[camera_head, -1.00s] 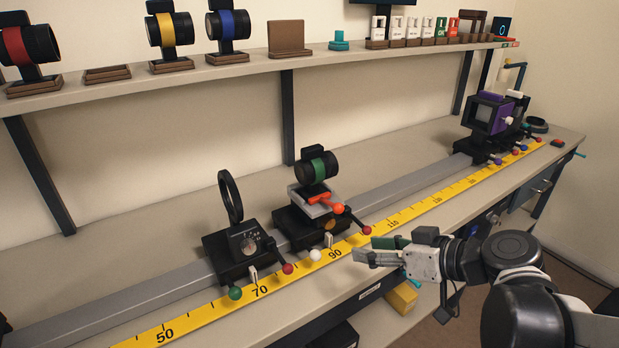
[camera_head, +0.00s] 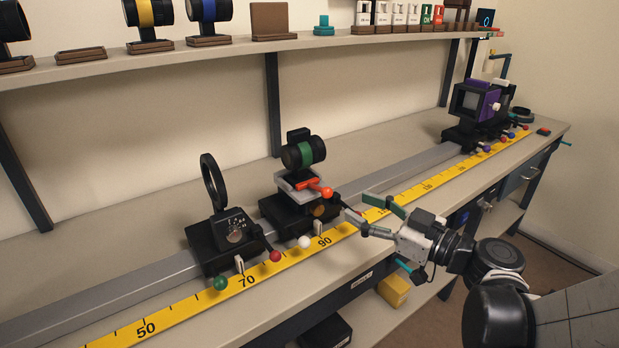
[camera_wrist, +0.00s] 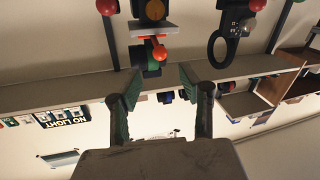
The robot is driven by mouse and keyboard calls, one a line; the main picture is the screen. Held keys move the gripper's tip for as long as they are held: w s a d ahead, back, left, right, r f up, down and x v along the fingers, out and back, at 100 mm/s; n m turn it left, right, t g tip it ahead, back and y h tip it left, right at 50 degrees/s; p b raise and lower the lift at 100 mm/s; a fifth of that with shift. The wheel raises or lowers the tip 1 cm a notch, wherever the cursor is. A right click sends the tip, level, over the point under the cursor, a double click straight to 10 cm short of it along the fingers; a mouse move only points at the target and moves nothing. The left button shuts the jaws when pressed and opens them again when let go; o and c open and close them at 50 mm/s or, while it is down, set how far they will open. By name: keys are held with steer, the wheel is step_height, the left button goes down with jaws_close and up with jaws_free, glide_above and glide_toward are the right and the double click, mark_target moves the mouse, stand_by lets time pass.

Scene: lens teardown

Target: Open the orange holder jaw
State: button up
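The orange holder jaw (camera_head: 307,184) is a short bar with an orange ball knob (camera_head: 326,192). It sits on a grey cradle (camera_head: 296,180) under a black lens with a green band (camera_head: 303,153), on a black rail carriage near the 90 mark. My gripper (camera_head: 366,214) is open and empty, to the right and in front of the knob, apart from it. In the wrist view the orange knob (camera_wrist: 159,52) lies ahead of the gap between my spread, green-padded fingers (camera_wrist: 158,88). The lens is partly hidden there.
A carriage with a black ring (camera_head: 212,183) stands to the left on the rail. Red (camera_head: 275,256), white (camera_head: 305,242) and green (camera_head: 220,283) knobs stick out along the yellow scale (camera_head: 270,270). A purple unit (camera_head: 480,103) stands at the far right; the rail between is clear.

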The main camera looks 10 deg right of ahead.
mark_target(327, 192)
steer(key=b+x, duration=0.1)
steer(key=x, duration=0.8)
steer(key=shift+w+b, duration=0.15)
steer(key=shift+b, duration=0.15)
jaws_close()
